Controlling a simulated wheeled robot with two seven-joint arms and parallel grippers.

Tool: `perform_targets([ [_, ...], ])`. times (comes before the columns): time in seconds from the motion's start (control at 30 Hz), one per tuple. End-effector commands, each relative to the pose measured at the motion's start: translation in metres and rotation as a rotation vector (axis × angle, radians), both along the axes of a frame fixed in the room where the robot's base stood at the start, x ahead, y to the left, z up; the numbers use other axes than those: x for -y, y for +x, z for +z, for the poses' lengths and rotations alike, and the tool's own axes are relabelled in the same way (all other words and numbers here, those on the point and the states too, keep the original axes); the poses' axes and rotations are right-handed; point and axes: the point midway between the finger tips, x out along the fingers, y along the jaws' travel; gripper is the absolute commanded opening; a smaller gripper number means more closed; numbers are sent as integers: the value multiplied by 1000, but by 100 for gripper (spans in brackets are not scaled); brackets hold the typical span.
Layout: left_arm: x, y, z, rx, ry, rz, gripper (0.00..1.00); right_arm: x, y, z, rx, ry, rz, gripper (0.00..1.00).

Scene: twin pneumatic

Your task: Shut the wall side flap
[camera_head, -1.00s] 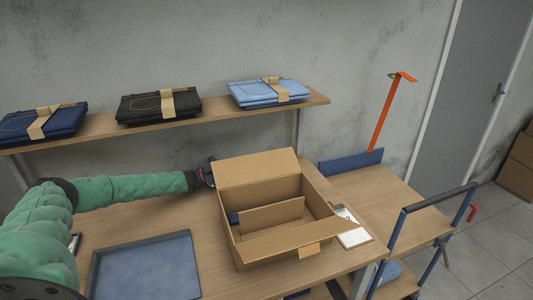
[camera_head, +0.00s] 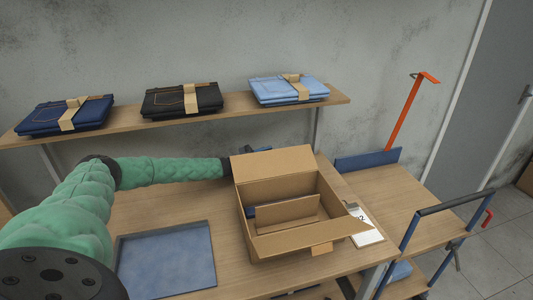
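An open cardboard box (camera_head: 296,244) stands on the wooden table. Its wall side flap (camera_head: 272,162) stands up and leans back toward the wall. The near flap (camera_head: 312,236) sticks outward at the front, and an inner cardboard panel (camera_head: 287,211) shows inside. My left arm reaches in from the left to the back left corner of the box. My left gripper (camera_head: 252,149) is mostly hidden behind the wall side flap; only a dark bit shows above its top edge, so its fingers cannot be made out. My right gripper is not in view.
A blue tray (camera_head: 127,262) lies on the table (camera_head: 218,225) left of the box. A clipboard (camera_head: 366,228) lies to its right. A wall shelf (camera_head: 232,108) with folded jeans runs behind. A cart (camera_head: 392,193) with an orange post stands at right.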

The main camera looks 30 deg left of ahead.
Motion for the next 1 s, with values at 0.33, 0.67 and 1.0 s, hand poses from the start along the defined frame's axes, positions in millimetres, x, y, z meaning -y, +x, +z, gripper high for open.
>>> perform_targets([
  [0.33,1,1,0,-1,1,0,16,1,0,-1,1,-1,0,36],
  [0.67,1,0,0,-1,1,0,0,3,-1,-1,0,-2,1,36],
  [1.0,0,0,0,-1,1,0,0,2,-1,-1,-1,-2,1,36],
])
